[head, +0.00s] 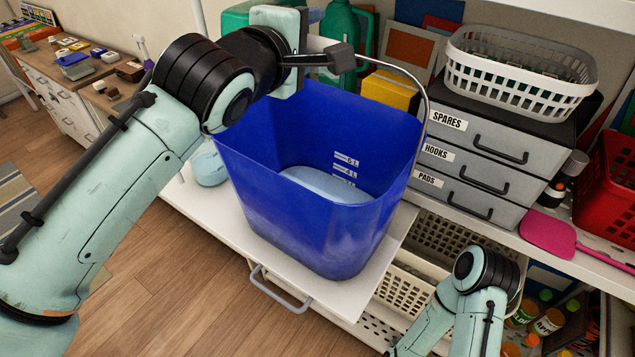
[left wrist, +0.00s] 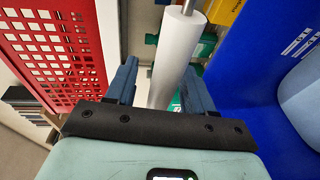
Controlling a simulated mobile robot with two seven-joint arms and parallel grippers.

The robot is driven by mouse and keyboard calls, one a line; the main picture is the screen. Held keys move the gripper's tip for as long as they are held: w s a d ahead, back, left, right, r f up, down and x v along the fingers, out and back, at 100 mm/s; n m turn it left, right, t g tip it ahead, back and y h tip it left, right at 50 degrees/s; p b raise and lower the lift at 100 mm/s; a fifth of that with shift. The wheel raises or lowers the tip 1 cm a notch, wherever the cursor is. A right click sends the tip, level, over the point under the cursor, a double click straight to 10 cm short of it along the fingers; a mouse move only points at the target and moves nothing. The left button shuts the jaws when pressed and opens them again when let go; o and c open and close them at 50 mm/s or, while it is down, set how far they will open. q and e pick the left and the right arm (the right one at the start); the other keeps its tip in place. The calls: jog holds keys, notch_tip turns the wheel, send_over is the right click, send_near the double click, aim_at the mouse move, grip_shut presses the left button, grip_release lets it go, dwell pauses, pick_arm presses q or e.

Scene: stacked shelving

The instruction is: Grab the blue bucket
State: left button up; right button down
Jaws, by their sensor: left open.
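The blue bucket (head: 310,225) stands upright on a white pulled-out surface (head: 215,235), with measuring marks and something pale blue inside. Its metal wire handle (head: 424,88) is raised and arcs over the bucket towards my left gripper (head: 312,28). In the left wrist view, the handle's white grip (left wrist: 172,55) lies between the blue fingers of my left gripper (left wrist: 160,85), with gaps to the sides. The fingers are open. The bucket wall (left wrist: 245,85) shows at the right there. My right arm enters at the lower right of the head view; its gripper is not visible.
Grey labelled drawers (head: 480,165) with a white basket (head: 520,72) on top stand right of the bucket. Green bottles (head: 345,38) stand behind it. A pink scoop-like item (head: 548,232) and red basket (head: 608,185) are further right. Open wooden floor (head: 150,290) lies left.

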pick_arm(q)
jog(key=shift+w+f, duration=0.1)
jog(key=shift+w, duration=0.05)
jog(key=shift+s, duration=0.2)
jog(key=c, duration=0.8)
grip_shut()
jog(key=shift+w+d, duration=0.1)
